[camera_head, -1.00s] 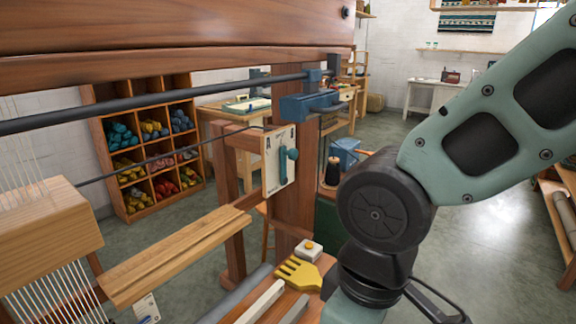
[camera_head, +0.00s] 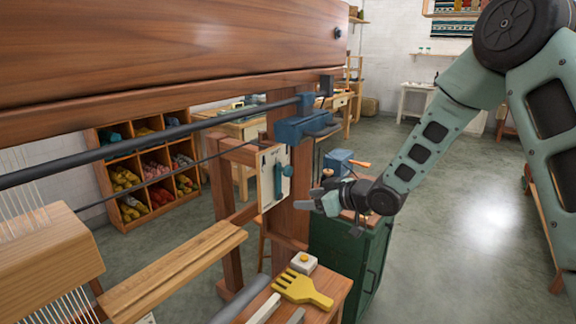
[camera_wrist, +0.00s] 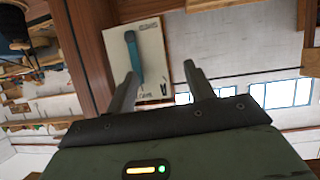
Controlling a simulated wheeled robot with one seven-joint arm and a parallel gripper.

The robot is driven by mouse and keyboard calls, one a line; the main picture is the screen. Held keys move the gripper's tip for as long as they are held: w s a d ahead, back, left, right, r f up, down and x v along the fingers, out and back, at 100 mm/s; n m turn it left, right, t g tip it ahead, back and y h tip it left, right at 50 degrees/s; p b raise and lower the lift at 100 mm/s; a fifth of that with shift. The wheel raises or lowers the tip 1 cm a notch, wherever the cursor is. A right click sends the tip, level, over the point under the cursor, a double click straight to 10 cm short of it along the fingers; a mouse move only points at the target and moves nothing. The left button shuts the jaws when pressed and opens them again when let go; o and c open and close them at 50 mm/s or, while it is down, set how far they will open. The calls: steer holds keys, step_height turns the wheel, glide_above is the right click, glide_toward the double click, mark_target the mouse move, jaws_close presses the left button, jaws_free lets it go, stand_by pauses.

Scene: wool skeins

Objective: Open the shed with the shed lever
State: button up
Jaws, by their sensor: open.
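The shed lever (camera_head: 278,182) is a teal handle with a round knob on a cream plate (camera_head: 266,184) marked with an A. The plate is fixed to the loom's wooden post. My gripper (camera_head: 309,199) is to the right of the plate in the head view, pointing towards it, with a small gap between. In the wrist view the lever (camera_wrist: 134,55) stands ahead of my open gripper (camera_wrist: 160,70), near the left finger. The fingers hold nothing.
A dark bar (camera_head: 150,145) runs along the loom to a blue bracket (camera_head: 300,122). A yellow comb (camera_head: 302,289) and a small white block with a knob (camera_head: 304,262) lie on the bench below. A green cabinet (camera_head: 345,258) stands beneath my forearm. Wool shelves (camera_head: 129,213) are behind.

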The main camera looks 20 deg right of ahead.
mark_target(290, 171)
steer(key=w+d+r+t+y+p, duration=0.1)
steer(key=d+t+y, duration=0.1)
steer(key=d, duration=0.2)
steer(key=w+d+r+t+y, duration=0.1)
steer(key=d+y, duration=0.1)
steer(key=d, duration=0.3)
steer(key=p+x, duration=0.1)
steer(key=x, duration=0.4)
steer(key=p+x, duration=0.2)
steer(key=x, duration=0.4)
steer(key=p+x, duration=0.2)
steer(key=x, duration=0.4)
steer(key=shift+w+f, duration=0.1)
steer(key=shift+f, duration=0.2)
jaws_close()
